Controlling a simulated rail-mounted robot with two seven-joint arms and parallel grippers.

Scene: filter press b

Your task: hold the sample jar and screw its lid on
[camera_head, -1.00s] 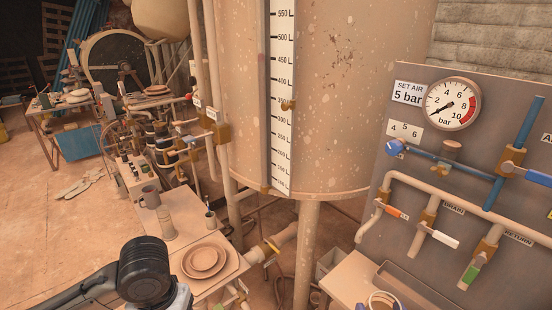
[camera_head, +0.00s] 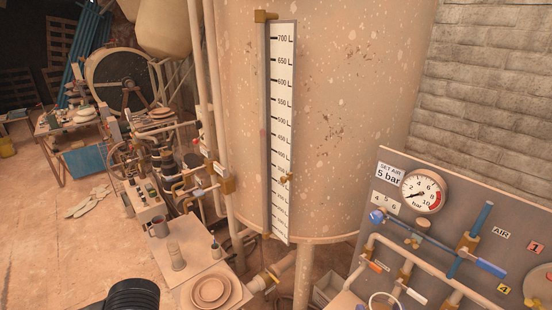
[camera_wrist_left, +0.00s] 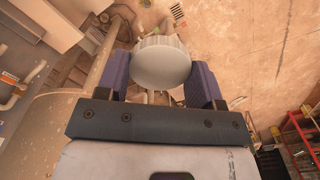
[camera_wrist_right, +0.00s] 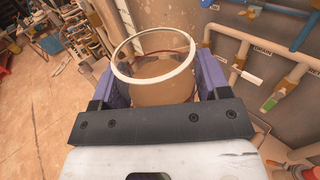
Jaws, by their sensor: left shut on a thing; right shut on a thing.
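The sample jar (camera_wrist_right: 155,68) is clear glass with a pale rim and an open top in the right wrist view. My right gripper (camera_wrist_right: 154,82) is shut around its sides. The jar's rim (camera_head: 384,299) also shows at the bottom edge of the head view, mostly cut off. The lid (camera_wrist_left: 161,62) is a round pale grey disc in the left wrist view. My left gripper (camera_wrist_left: 161,84) is shut on it, with a purple finger on each side. The left gripper and lid are out of the head view. The lid is apart from the jar.
A big tank with a litre scale (camera_head: 281,130) stands in the middle. The valve panel (camera_head: 400,235) with a pressure gauge (camera_head: 423,191) is at the right. A small table with stacked plates (camera_head: 210,291) and a cup (camera_head: 159,228) is at lower left. Open floor lies farther left.

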